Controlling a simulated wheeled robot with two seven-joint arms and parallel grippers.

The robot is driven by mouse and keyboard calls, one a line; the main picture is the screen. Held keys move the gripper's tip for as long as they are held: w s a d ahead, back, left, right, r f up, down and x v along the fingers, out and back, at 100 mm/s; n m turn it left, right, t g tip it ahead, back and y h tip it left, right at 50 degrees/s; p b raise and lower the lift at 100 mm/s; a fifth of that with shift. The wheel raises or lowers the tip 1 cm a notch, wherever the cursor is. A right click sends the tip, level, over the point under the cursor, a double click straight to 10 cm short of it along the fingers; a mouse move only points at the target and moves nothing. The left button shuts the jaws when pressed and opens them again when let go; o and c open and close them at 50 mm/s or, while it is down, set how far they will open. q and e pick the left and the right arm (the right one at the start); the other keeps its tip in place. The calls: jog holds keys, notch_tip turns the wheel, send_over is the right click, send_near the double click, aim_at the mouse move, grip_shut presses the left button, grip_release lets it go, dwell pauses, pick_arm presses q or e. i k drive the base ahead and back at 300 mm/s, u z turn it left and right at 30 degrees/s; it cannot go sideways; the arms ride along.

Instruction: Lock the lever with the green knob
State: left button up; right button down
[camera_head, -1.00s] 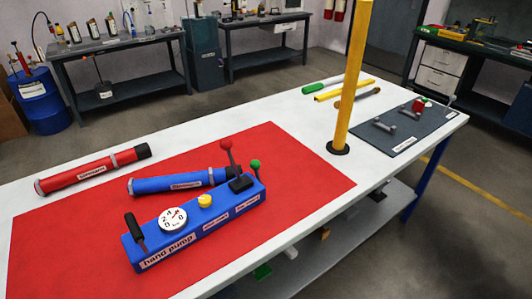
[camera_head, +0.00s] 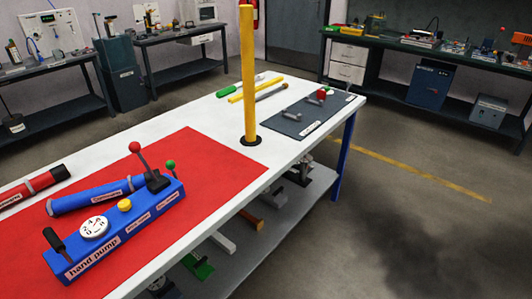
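The blue hand pump (camera_head: 118,232) lies on the red mat (camera_head: 222,158) on the white table. A lever with a small green knob (camera_head: 170,164) stands at its right end. Beside it stands a taller lever with a red knob (camera_head: 134,147), leaning left. The pump also carries a white gauge (camera_head: 94,227), a yellow cap (camera_head: 124,205) and a black handle (camera_head: 54,240). Neither of my grippers is in view.
A blue tube (camera_head: 92,195) lies behind the pump and a red tube (camera_head: 32,187) lies to its left. A yellow post (camera_head: 248,80) stands on the table. A dark mat (camera_head: 308,119) with small tools is at the far end. The floor right of the table is clear.

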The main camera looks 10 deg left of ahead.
aim_at(171, 165)
jog(key=z, duration=0.65)
jog(key=i, duration=0.95)
jog(key=u, duration=1.3)
